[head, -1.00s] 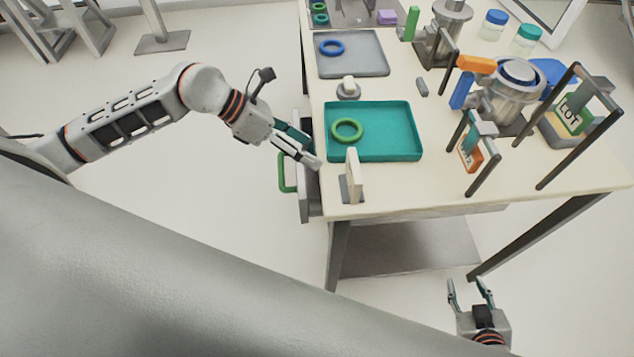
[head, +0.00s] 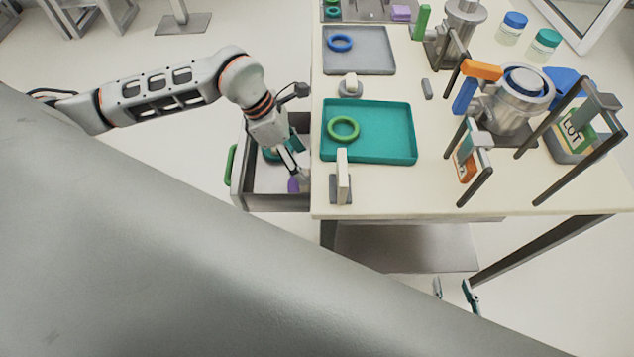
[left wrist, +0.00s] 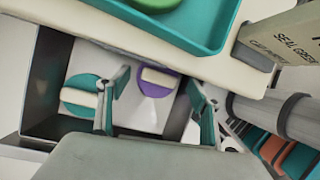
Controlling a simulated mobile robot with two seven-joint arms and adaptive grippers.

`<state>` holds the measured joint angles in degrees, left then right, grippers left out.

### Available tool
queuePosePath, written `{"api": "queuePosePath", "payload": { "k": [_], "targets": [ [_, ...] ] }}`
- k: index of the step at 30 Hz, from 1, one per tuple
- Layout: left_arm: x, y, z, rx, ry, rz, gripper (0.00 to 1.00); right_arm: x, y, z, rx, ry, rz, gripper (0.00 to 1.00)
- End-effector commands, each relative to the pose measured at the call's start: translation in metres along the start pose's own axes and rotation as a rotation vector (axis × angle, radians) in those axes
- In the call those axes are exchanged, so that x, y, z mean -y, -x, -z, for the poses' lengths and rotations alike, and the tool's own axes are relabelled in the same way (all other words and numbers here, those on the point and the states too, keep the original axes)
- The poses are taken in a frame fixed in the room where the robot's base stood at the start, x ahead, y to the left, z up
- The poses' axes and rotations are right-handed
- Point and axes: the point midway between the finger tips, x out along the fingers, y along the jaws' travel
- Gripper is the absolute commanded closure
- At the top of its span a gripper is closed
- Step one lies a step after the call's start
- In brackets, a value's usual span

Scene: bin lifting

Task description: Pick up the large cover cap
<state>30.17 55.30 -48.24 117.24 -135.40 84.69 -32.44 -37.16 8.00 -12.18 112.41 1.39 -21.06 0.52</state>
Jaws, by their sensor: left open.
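Two round caps with pale grip bars lie in the open drawer (head: 236,190). The teal cap (left wrist: 73,108) lies at the left in the left wrist view, and the purple cap (left wrist: 152,92) lies right of it. They look similar in size there, so I cannot tell which is the large one. In the head view the purple cap (head: 293,185) shows partly beside my fingers. My left gripper (head: 301,177) is open above the drawer. In the left wrist view its fingers (left wrist: 159,82) straddle the purple cap, apparently without holding it. My right gripper (head: 453,287) is open, low beyond the table front.
The drawer walls and the table edge (head: 313,195) lie close to my left gripper. On the table are a teal tray (head: 385,130) with a green ring (head: 343,128), an upright pale block (head: 342,175) and a grey tray (head: 375,60). Metal machines stand at the right.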

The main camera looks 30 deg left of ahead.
Motion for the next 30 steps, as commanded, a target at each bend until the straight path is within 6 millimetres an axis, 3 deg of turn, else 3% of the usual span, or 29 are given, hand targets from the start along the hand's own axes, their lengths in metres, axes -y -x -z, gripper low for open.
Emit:
{"api": "queuePosePath", "payload": {
  "k": [15, 25, 28, 30],
  "targets": [
    [0.003, -0.062, 0.006, 0.001, 0.001, 0.002, 0.36, -0.001, 0.004, 0.007, -0.002, 0.000, 0.000, 0.60],
    [0.002, -0.069, 0.006, 0.000, -0.001, 0.000, 0.36, -0.001, 0.004, 0.008, -0.003, 0.000, 0.000, 0.60],
    [0.002, -0.069, 0.007, 0.000, -0.001, 0.000, 0.62, -0.001, 0.004, 0.008, -0.003, -0.001, 0.000, 0.60],
    [0.002, -0.069, 0.007, 0.000, -0.001, 0.000, 0.64, -0.001, 0.004, 0.008, -0.003, -0.001, 0.000, 0.60]
  ]
}}
